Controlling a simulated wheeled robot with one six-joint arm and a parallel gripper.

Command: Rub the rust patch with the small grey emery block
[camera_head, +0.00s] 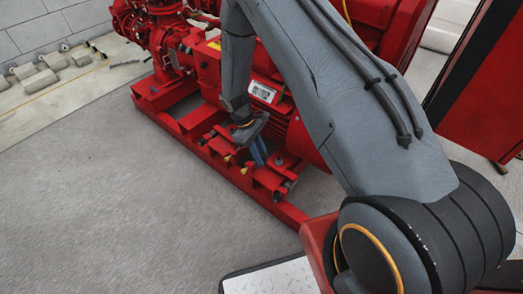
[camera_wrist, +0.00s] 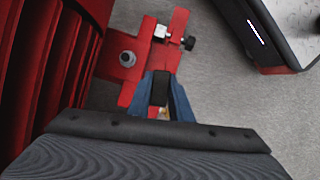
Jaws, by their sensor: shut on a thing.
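My gripper (camera_wrist: 161,98) is shut on the small grey emery block (camera_wrist: 160,88), which shows dark between the two blue fingers in the wrist view. In the head view my gripper (camera_head: 258,152) points down at the red base frame (camera_head: 208,157) beside the motor. The block cannot be made out there. In the wrist view the fingers lie over a red bracket (camera_wrist: 126,75) of the frame. A small tan-brown spot (camera_wrist: 165,113) shows between the fingers; I cannot tell whether it is the rust patch. I cannot tell whether the block touches the metal.
The red ribbed motor (camera_head: 303,138) stands close beside my gripper. A bolt head (camera_wrist: 127,58) and a black knob (camera_wrist: 188,43) stand up from the bracket. A red cabinet (camera_head: 483,100) is at the right. The grey floor (camera_head: 90,190) at the left is clear.

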